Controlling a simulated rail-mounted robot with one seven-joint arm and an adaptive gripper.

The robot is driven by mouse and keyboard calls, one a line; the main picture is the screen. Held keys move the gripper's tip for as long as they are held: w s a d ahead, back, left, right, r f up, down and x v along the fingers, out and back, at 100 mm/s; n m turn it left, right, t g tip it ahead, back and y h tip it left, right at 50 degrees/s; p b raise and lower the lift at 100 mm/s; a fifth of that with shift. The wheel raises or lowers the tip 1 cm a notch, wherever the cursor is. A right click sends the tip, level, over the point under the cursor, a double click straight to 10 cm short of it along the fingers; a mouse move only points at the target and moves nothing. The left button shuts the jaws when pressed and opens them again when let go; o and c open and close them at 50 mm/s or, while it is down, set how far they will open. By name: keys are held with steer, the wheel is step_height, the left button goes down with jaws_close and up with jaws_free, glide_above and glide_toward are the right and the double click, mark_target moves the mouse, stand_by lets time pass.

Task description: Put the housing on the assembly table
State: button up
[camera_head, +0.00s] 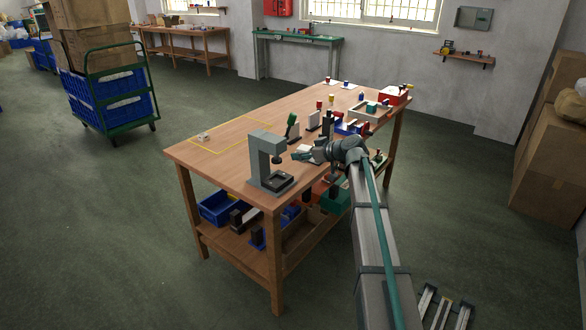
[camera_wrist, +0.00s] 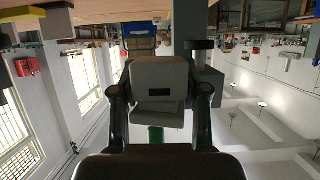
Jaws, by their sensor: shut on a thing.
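My gripper (camera_head: 309,153) is shut on the housing, above the near part of the wooden table (camera_head: 195,152), just right of the grey pad printer (camera_head: 268,160). In the wrist view the housing (camera_wrist: 160,72) is a pale grey block with a dark slot, between the two dark fingers of my gripper (camera_wrist: 160,95). In the head view the housing is small and hard to separate from the gripper. The wooden table has a yellow outlined area at its left, with a small pale item (camera_head: 203,136) at that area's left end.
Several upright tools and bottles, including a green-topped one (camera_head: 291,125), stand mid-table. A red box (camera_head: 393,95) and a tray lie at its far right. The outlined area is mostly clear. A green bench (camera_head: 297,38) and another wooden table (camera_head: 184,32) stand behind. A cart (camera_head: 105,90) is left.

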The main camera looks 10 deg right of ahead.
steer(key=w+f, duration=0.3)
steer(key=w, duration=0.4)
steer(key=p, duration=0.1)
glide_above(295, 170)
step_height(295, 170, down, 6)
steer(key=shift+d+r, duration=0.1)
steer(key=shift+r, duration=0.15)
step_height(295, 170, down, 3)
steer(key=shift+w+f+p, duration=0.1)
steer(key=shift+p, duration=0.25)
steer(key=shift+f, duration=0.15)
steer(key=shift+f+b, duration=0.2)
steer(key=shift+b, duration=0.15)
steer(key=o, duration=1)
steer(key=shift+r, duration=0.1)
